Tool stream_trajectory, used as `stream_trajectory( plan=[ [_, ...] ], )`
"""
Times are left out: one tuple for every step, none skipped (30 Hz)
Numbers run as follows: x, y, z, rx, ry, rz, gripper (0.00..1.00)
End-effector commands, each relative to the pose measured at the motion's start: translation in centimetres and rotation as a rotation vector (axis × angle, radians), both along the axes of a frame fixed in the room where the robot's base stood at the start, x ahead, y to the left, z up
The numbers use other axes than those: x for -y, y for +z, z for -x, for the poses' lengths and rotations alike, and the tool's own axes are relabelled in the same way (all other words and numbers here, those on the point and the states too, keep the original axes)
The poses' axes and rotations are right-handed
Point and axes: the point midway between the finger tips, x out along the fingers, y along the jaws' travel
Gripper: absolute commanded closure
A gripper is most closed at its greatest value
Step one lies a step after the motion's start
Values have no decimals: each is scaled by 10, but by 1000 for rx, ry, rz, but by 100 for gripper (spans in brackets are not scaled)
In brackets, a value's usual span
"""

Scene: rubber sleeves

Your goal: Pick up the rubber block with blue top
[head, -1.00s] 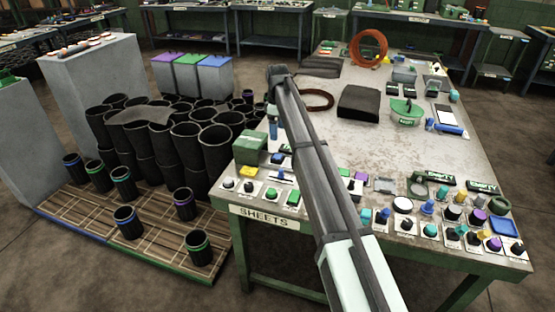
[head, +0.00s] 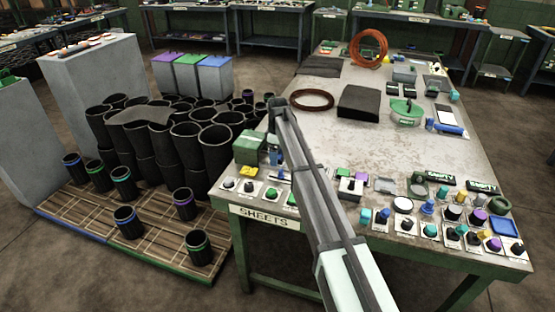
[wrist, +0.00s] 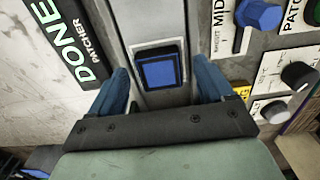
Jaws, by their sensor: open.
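A small dark block with a square blue top (wrist: 158,71) sits on a grey strip in the wrist view. My gripper (wrist: 163,84) is open, with one blue finger on each side of the block. Both fingers look apart from it; their height relative to it is hard to judge. In the head view my gripper (head: 275,157) is over the near left corner of the table, beside a green box. The block cannot be made out there, behind the gripper and arm.
The table (head: 350,149) carries knobs and switches along its near edge. A black and green sign (wrist: 68,46) lies left of the block; a blue knob (wrist: 258,14) stands at right. The green box (head: 248,148) is close by. Black tubes (head: 200,160) stand left of the table.

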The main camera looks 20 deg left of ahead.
Motion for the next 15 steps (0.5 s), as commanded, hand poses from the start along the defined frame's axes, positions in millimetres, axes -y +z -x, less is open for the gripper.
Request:
stream_trajectory(
  plan=[
    [0, -3, 0, 0, 0, 0, 19],
    [0, -3, 0, 0, 0, 0, 19],
    [0, -4, 0, 0, 0, 0, 19],
    [0, -3, 0, 0, 0, 0, 19],
    [0, -3, 0, 0, 0, 0, 19],
    [0, -3, 0, 0, 0, 0, 19],
    [0, -3, 0, 0, 0, 0, 19],
    [0, -3, 0, 0, 0, 0, 21],
    [0, -3, 0, 0, 0, 0, 25],
    [0, -3, 0, 0, 0, 0, 28],
    [0, -3, 0, 0, 0, 0, 31],
    [0, -3, 0, 0, 0, 0, 34],
    [0, -3, 0, 0, 0, 0, 37],
    [0, -3, 0, 0, 0, 0, 40],
    [0, -3, 0, 0, 0, 0, 44]
  ],
)
